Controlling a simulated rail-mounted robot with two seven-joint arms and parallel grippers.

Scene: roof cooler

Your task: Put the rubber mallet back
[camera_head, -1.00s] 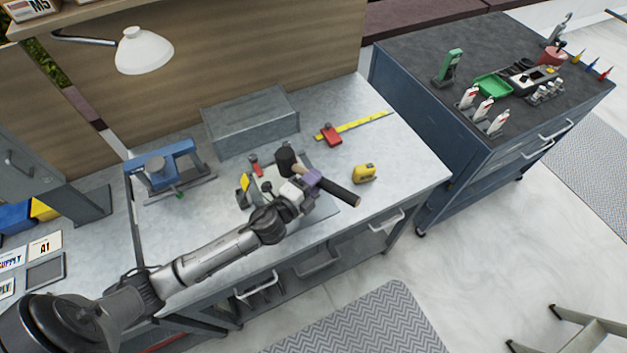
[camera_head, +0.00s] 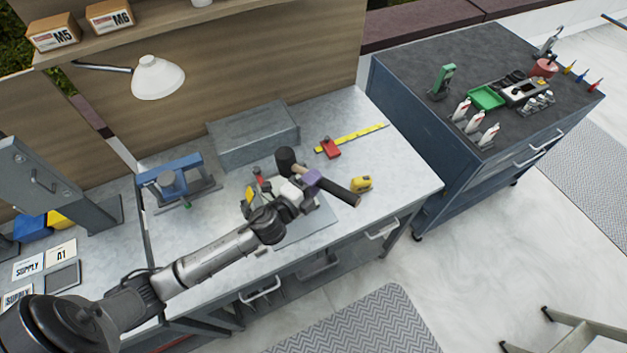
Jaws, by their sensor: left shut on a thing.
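The rubber mallet has a black head (camera_head: 285,158) and a dark handle (camera_head: 342,194) with a light brown section near the head. My left gripper (camera_head: 312,179) is shut on the mallet's handle near the head. The mallet lies slantwise in the picture, head to the upper left and handle end to the lower right, over the right part of the workbench (camera_head: 225,198). It appears to be held above the bench top; the exact gap cannot be told. My gripper and arm partly hide the things beneath. My right gripper is not in view.
A grey box (camera_head: 253,135) stands behind the mallet. A yellow tape measure (camera_head: 361,184) lies right of it, and a red-and-yellow square (camera_head: 330,148) lies behind. A blue vise-like tool (camera_head: 172,180) is at left. A dark-topped blue cabinet (camera_head: 415,100) holding tools stands right.

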